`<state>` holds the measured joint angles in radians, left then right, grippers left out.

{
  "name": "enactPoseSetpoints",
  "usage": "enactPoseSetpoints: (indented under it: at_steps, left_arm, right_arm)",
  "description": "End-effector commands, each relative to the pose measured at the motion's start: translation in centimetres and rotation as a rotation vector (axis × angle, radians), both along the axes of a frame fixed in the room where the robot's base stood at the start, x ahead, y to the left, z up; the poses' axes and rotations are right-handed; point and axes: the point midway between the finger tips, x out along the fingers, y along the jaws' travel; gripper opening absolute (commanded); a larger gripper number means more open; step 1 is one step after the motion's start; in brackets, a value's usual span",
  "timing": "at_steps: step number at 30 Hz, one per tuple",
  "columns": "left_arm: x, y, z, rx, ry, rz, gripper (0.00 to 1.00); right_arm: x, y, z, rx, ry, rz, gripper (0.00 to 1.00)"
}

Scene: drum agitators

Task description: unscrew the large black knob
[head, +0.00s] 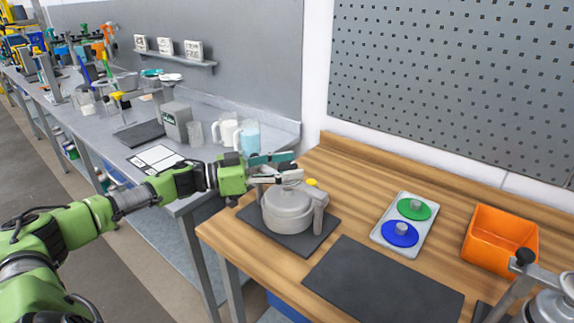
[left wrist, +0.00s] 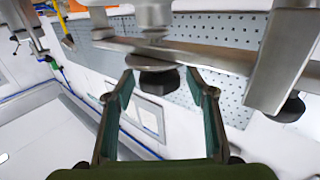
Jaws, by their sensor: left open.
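A grey drum agitator (head: 287,210) stands on a dark mat, with a clamp arm at its right side. My left gripper (head: 285,167) is above its lid, coming in from the left, and hides the top of the agitator there. In the left wrist view a black faceted knob (left wrist: 160,82) sits under a grey round collar on a grey bar. The open fingers of my left gripper (left wrist: 158,92) stand on either side of this knob, with gaps visible. A second black knob (left wrist: 289,108) shows farther right in that view. My right gripper is not seen.
A tray (head: 379,237) holds a green disc (head: 414,208) and a blue disc (head: 400,234). An orange bin (head: 499,239) is to its right. Another agitator with a black knob (head: 525,256) is at the lower right. An empty dark mat (head: 385,285) lies in front.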

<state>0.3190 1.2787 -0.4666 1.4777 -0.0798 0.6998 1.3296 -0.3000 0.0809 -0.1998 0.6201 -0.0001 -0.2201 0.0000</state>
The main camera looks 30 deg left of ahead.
Motion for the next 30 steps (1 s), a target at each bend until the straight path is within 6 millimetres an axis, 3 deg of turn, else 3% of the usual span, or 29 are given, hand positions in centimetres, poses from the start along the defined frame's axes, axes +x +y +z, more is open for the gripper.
enactPoseSetpoints:
  at_steps: [6, 10, 11, 20, 30]
  left_arm:
    - [0.0, 0.0, 0.0, 0.001, 0.001, 0.0, 0.48]
    - [0.0, 0.0, 0.0, 0.001, 0.001, 0.0, 0.15]
    - [0.0, 0.0, 0.0, 0.001, 0.001, 0.0, 0.11]
    - [-0.1, 0.0, 0.0, 0.002, 0.002, 0.014, 0.12]
    - [-0.2, -0.2, 0.3, -0.002, 0.007, 0.143, 0.12]
  right_arm:
    - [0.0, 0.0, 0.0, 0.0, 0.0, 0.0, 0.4]
    - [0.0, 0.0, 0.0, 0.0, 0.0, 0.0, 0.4]
    - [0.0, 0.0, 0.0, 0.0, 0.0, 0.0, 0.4]
    - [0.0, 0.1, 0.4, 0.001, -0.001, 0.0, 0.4]
    - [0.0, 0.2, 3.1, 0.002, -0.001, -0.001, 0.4]
